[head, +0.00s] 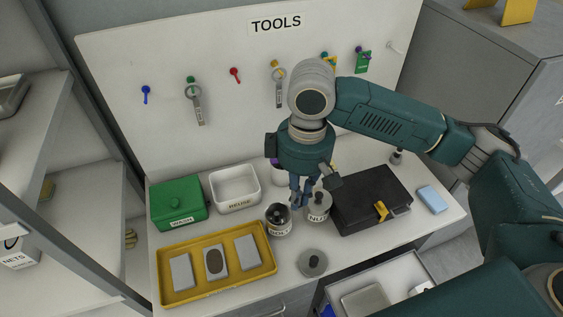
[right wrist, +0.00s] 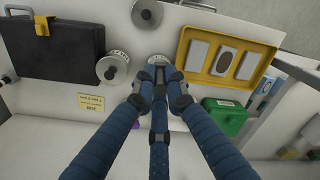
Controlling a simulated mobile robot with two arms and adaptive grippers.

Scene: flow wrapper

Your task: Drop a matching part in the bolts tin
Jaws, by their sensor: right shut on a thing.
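The bolts tin (head: 278,220) stands open on the bench with dark contents showing, its label partly readable. It also shows in the right wrist view (right wrist: 158,60), partly hidden behind my fingertips. My right gripper (head: 298,204) points down just above and beside the tin, at its right in the head view. Its blue fingers are closed together at the tips (right wrist: 166,80). They are shut on a small part that the fingers hide, so I cannot tell its shape. My left gripper is not in view.
The nuts tin (head: 319,208) with a knobbed lid stands close right of the bolts tin. A loose grey lid (head: 313,263) lies in front. Around are a yellow tray (head: 216,290), green wash box (head: 178,203), white reuse bin (head: 236,202) and black case (head: 368,198). A drawer (head: 408,263) is open.

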